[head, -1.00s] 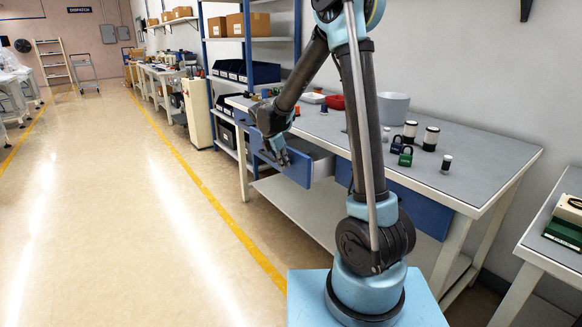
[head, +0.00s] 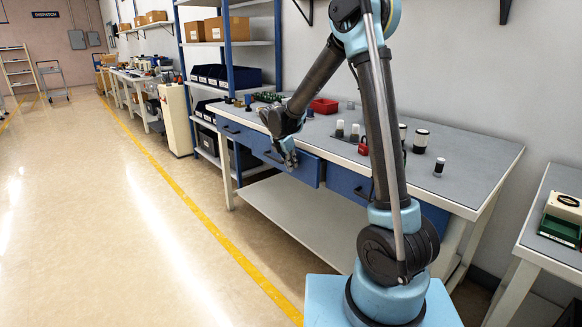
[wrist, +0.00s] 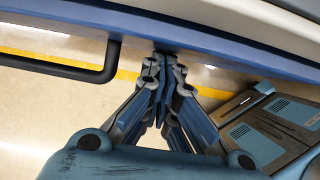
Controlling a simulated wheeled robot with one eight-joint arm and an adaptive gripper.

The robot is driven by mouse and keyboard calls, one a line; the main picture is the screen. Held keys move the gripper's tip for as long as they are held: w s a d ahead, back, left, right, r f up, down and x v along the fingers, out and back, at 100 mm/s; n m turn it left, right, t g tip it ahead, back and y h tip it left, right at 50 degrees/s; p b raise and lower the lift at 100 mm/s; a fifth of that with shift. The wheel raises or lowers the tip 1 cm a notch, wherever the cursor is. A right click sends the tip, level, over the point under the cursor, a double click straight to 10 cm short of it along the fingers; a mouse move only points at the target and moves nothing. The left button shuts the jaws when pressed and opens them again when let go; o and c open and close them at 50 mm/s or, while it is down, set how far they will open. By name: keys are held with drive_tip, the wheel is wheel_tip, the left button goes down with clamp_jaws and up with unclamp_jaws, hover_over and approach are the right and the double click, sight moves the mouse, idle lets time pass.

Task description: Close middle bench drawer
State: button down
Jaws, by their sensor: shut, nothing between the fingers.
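The middle bench drawer (head: 308,170) is a blue front under the grey bench top, between two other blue drawer fronts. Its front stands close to the bench frame, with a slight step at its right edge; I cannot tell whether it is fully flush. My gripper (head: 291,161) is at this front, fingers shut and empty. In the wrist view the drawer front (wrist: 215,52) is a blue strip across the top, and my gripper's fingertips (wrist: 164,58) meet or nearly meet it. The black bar handle (wrist: 60,66) is left of the fingertips, apart from them.
The bench top (head: 465,150) carries a red bin (head: 324,106), several small cylinders and a red padlock (head: 363,146). A lower shelf (head: 300,215) lies under the drawers. A blue-framed rack (head: 228,50) stands behind left. The floor to the left is clear.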

drive_tip(key=s+a+r, duration=0.5)
drive_tip(key=r, duration=0.4)
drive_tip(key=t+h, duration=0.3)
drive_tip(key=t, duration=0.1)
approach(302, 174)
drive_tip(key=shift+x, duration=2.4)
drive_tip(key=shift+a, duration=0.15)
